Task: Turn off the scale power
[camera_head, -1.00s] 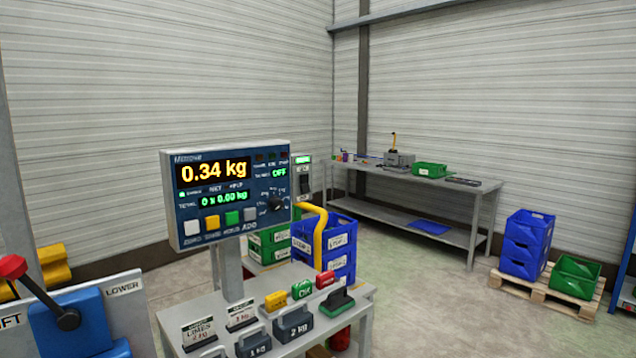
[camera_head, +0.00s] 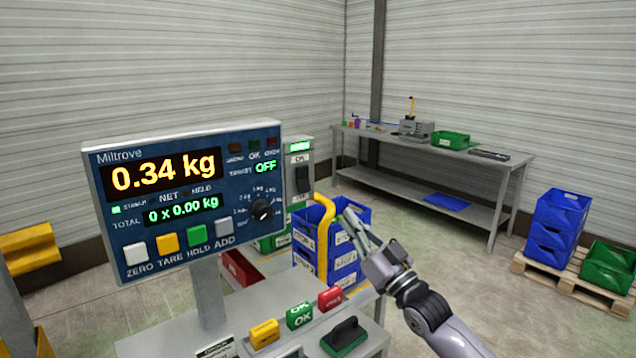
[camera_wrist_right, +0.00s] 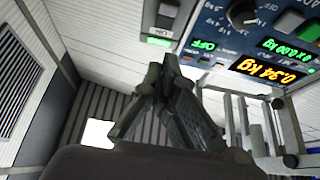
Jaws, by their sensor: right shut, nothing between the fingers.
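The scale panel (camera_head: 190,195) shows 0.34 kg in yellow and a total of 0 x 0.00 kg in green. Behind its right edge stands a grey switch box (camera_head: 307,208) with a black rocker switch (camera_head: 303,179) under a lit green indicator (camera_head: 299,146). In the right wrist view, upside down, the rocker switch (camera_wrist_right: 168,10) and lit indicator (camera_wrist_right: 159,42) lie beyond the fingertips. My right gripper (camera_head: 352,220) is shut and empty, right of and below the switch box, apart from it. It also shows in the wrist view (camera_wrist_right: 164,66). My left gripper is out of view.
A yellow curved rail (camera_head: 328,225) and blue crates (camera_head: 345,255) stand by my right gripper. A workbench (camera_head: 435,150) stands at the back.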

